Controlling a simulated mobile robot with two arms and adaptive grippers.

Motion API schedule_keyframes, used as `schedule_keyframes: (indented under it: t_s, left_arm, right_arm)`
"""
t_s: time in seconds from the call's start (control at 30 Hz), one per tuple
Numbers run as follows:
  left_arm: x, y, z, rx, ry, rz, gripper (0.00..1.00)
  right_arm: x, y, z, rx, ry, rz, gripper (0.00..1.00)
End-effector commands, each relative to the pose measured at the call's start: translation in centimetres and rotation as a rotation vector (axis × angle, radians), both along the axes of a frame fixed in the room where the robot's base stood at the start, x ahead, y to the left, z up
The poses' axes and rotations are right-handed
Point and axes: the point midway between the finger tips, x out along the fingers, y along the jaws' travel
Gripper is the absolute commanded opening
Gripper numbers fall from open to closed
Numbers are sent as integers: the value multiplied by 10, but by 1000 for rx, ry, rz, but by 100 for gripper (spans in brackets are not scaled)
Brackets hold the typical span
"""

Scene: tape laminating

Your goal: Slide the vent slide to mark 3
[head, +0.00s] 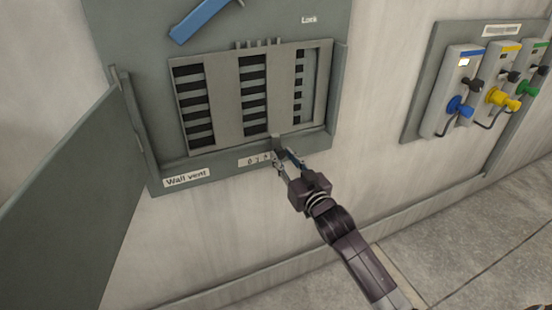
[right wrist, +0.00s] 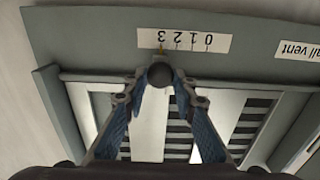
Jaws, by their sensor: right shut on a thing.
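The wall vent's slatted slide (head: 229,98) sits in a grey frame, with dark slots showing between its plates. My right gripper (head: 283,158) is at the frame's lower edge, its fingers closed around the slide's small dark knob. In the right wrist view, the round knob (right wrist: 159,75) sits between the fingertips of the right gripper (right wrist: 157,88). The white scale label (right wrist: 184,40) appears upside down there, with marks 0 to 3. The knob lines up closely with mark 3, where a small orange line shows. In the head view, the gripper hides the label's right end.
An open grey door (head: 65,205) hangs left of the vent. A blue handle (head: 200,18) is above the slide. A panel (head: 418,95) with coloured knobs and cables is at the right. The wall between the two panels is clear.

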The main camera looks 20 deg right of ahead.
Motion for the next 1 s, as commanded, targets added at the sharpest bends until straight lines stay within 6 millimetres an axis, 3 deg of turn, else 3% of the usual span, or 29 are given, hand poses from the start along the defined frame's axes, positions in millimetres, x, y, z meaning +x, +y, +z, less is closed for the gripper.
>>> schedule_keyframes:
  t_s: [0.13, 0.17, 0.3, 0.67, 0.77, 1.0]
  left_arm:
    - [0, 0, 0, 0, 0, 0, 0]
    - [0, 0, 0, 0, 0, 0, 0]
    - [0, 0, 0, 0, 0, 0, 0]
    - [-1, -1, 0, -1, 1, 1, 0]
    - [-1, -1, 0, -1, 1, 1, 0]
    - [-1, -1, 0, -1, 0, 1, 0]
  right_arm:
    - [1, -3, 2, -6, -2, -6, 0]
    - [1, -4, 2, -6, -2, -6, 26]
    - [1, -3, 2, -6, -3, -6, 42]
    - [-4, -1, 0, -4, -1, -3, 42]
    - [-15, -2, 0, -3, 0, -3, 42]
    - [-62, -4, 0, -4, 0, -3, 42]
